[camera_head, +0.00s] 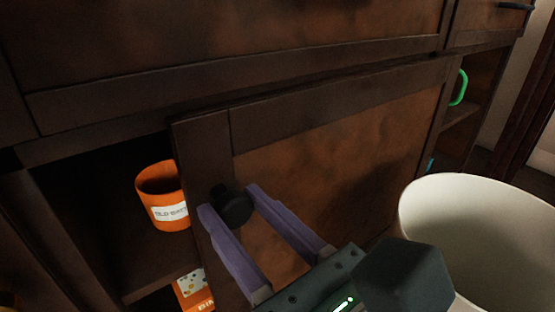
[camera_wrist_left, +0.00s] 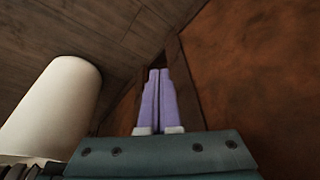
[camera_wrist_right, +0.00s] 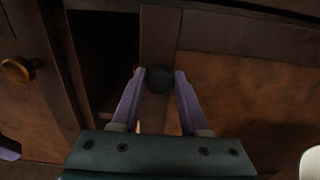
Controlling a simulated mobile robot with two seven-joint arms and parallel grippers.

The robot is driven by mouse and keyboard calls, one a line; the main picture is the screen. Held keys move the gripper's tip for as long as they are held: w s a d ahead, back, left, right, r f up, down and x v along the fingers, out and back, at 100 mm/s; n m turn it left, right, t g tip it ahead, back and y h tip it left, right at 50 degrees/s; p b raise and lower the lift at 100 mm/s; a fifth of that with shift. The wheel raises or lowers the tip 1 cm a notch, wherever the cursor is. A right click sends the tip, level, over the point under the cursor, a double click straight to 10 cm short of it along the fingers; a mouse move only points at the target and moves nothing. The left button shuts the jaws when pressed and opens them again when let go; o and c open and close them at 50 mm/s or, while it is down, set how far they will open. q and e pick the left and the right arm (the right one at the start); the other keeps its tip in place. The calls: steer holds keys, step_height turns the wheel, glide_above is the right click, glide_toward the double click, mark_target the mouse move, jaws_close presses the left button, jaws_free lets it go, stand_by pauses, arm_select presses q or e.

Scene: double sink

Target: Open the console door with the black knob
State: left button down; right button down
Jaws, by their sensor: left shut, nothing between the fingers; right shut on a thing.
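The brown console door (camera_head: 330,160) has a dark frame and a reddish-brown panel. Its black knob (camera_head: 234,205) sits on the frame near the left edge. The door stands partly open, with a dark gap along its left side. My right gripper (camera_head: 228,198) has its purple fingers on either side of the knob and is shut on it. In the right wrist view, the knob (camera_wrist_right: 158,84) sits between the fingertips (camera_wrist_right: 158,76). My left gripper (camera_wrist_left: 160,72) is shut and empty in the left wrist view, away from the knob.
An orange mug (camera_head: 162,195) stands on a shelf behind the gap, with an orange printed box (camera_head: 192,288) below. A white rounded container (camera_head: 480,225) stands at the right. A green handle (camera_head: 461,87) shows beyond the door. A brass knob (camera_wrist_right: 17,71) is at left.

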steer(key=shift+s+a+r, duration=0.1)
steer(key=shift+s+a, duration=0.2)
steer(key=shift+a, duration=0.1)
steer(key=shift+s+a, duration=0.15)
steer(key=shift+a, duration=0.05)
steer(key=shift+c, duration=2.2)
jaws_free()
steer(key=v, duration=1)
